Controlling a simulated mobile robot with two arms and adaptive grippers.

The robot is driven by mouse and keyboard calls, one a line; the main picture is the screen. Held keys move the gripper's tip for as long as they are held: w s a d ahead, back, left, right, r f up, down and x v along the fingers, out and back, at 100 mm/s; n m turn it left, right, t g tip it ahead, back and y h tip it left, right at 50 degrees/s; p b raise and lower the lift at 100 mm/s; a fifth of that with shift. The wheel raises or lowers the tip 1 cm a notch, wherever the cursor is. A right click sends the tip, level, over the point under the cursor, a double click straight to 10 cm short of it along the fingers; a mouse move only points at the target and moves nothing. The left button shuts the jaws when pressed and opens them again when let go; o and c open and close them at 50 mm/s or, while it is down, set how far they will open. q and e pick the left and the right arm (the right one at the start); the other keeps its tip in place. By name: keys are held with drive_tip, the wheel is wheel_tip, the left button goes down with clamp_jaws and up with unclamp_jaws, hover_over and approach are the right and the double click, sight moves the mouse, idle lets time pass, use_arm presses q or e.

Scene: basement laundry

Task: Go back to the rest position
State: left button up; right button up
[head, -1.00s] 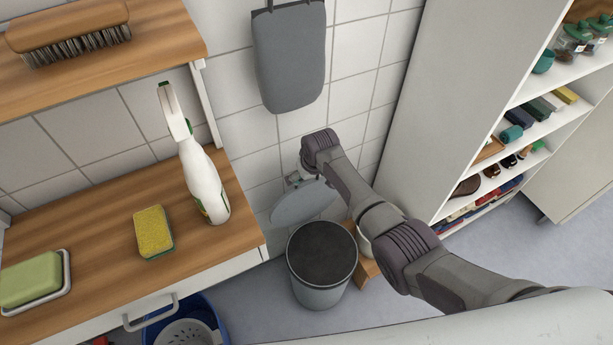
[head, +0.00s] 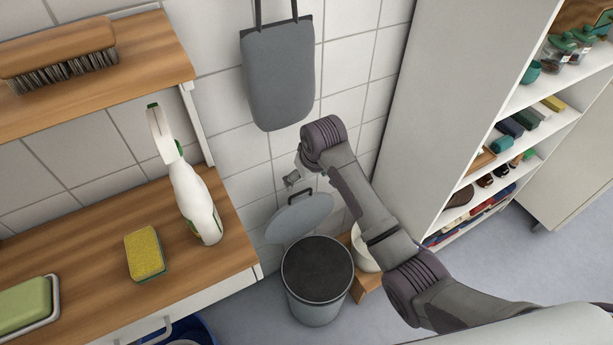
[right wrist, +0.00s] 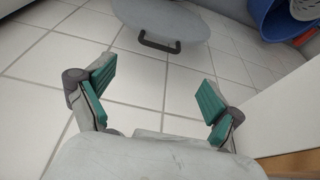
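My right arm reaches in from the right in the head view. Its gripper (head: 293,181) is small and partly hidden there, just above the round grey lid (head: 300,217). In the right wrist view the right gripper (right wrist: 158,92) is open, its two green-padded fingers wide apart with nothing between them. The lid (right wrist: 178,22) with its dark handle (right wrist: 159,45) lies beyond the fingertips, apart from them. The grey bin (head: 318,305) stands uncovered on the floor with a dark inside. My left gripper is not in view.
On the wooden counter (head: 95,250) stand a spray bottle (head: 195,200), a yellow sponge (head: 145,253) and a green soap bar (head: 22,305). A brush (head: 60,55) lies on the shelf above. A tall white shelf unit (head: 440,90) stands right of the arm. A grey bag (head: 278,75) hangs on the wall.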

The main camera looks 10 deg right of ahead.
drive_tip(key=shift+s+r, duration=0.1)
idle(0.5)
drive_tip(key=s+d+f, duration=0.2)
drive_tip(key=s+f, duration=0.4)
drive_tip(key=f, duration=0.4)
drive_tip(key=s+d+f+m+g, duration=0.1)
drive_tip(key=s+d+f, duration=0.3)
drive_tip(key=f, duration=0.6)
drive_tip(key=s+d+f, duration=0.1)
drive_tip(key=s+f, duration=0.6)
drive_tip(key=f, duration=0.3)
drive_tip(key=s+d+f, duration=0.2)
drive_tip(key=s+f, duration=0.2)
drive_tip(key=s, duration=0.7)
drive_tip(key=s+d+f+g, duration=0.1)
drive_tip(key=s+d+f, duration=0.2)
drive_tip(key=s, duration=0.8)
drive_tip(key=s+d+f+h, duration=0.1)
drive_tip(key=s+d+f, duration=0.2)
drive_tip(key=s+f, duration=0.4)
drive_tip(key=s, duration=0.5)
drive_tip(key=shift+f+m+g, duration=0.25)
drive_tip(key=shift+m+g, duration=0.05)
drive_tip(key=shift+w, duration=0.1)
